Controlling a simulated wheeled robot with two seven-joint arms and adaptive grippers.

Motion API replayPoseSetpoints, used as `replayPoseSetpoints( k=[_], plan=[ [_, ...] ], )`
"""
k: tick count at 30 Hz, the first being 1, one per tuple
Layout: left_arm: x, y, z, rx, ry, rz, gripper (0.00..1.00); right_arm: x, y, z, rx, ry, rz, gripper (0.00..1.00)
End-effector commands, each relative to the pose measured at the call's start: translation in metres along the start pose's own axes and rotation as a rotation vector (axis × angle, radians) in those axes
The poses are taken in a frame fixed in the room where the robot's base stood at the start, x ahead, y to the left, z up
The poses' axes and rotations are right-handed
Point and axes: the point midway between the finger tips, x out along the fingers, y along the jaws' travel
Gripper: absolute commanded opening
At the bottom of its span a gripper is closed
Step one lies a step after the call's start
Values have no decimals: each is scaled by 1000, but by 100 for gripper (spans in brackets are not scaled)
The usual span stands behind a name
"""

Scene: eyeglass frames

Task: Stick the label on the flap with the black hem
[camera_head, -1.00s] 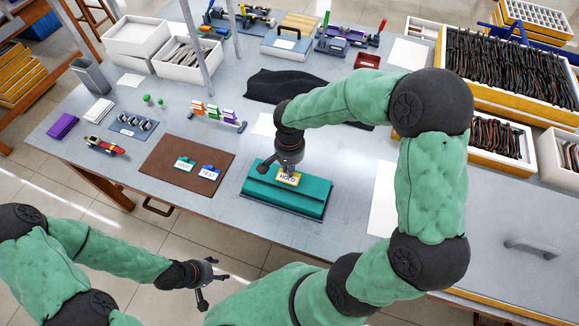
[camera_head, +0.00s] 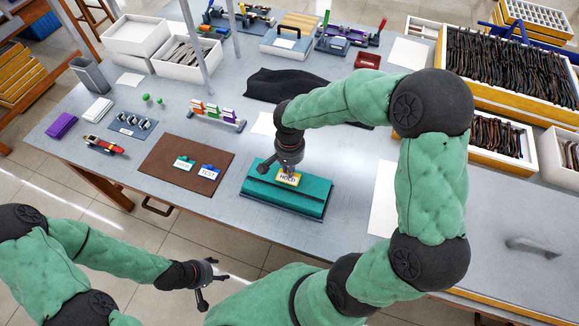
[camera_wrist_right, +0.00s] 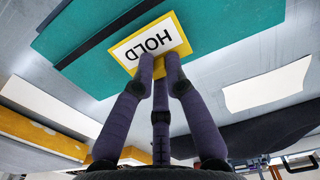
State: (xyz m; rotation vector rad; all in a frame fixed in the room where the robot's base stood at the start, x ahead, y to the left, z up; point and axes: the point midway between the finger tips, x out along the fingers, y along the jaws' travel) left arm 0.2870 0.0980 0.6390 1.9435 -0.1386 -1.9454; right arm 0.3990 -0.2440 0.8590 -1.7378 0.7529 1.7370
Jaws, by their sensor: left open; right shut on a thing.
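The yellow-edged HOLD label (camera_head: 289,179) is at the teal case (camera_head: 315,207), over its flap; it also shows in the right wrist view (camera_wrist_right: 150,43). My right gripper (camera_head: 288,168) is shut on the label's edge, its fingertips (camera_wrist_right: 160,70) meeting the label's border. In the right wrist view a dark hem band (camera_wrist_right: 88,42) crosses the teal flap (camera_wrist_right: 95,80), and the label overlaps its line. I cannot tell whether the label touches the flap. My left gripper (camera_head: 207,285) is open and empty, off the table's front edge.
A brown mat (camera_head: 160,178) left of the case carries a green label (camera_head: 184,163) and a blue TEST label (camera_head: 209,172). A black cloth (camera_head: 285,86) lies behind the case. White paper (camera_head: 383,212) lies to its right. Trays of frames (camera_head: 490,80) fill the back right.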

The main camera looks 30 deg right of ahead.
Motion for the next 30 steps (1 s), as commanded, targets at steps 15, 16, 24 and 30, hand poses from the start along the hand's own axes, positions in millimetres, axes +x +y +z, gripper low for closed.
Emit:
replayPoseSetpoints(
  k=[15,16,24,30],
  plan=[
    [7,-3,0,0,0,0,60,10,0,0,0,0,0,1],
    [8,-3,0,0,0,0,60,10,0,0,0,0,0,1],
    [11,-4,0,0,0,0,60,15,0,0,0,0,0,1],
    [14,-5,0,0,0,0,60,18,0,0,0,0,0,1]
  ],
)
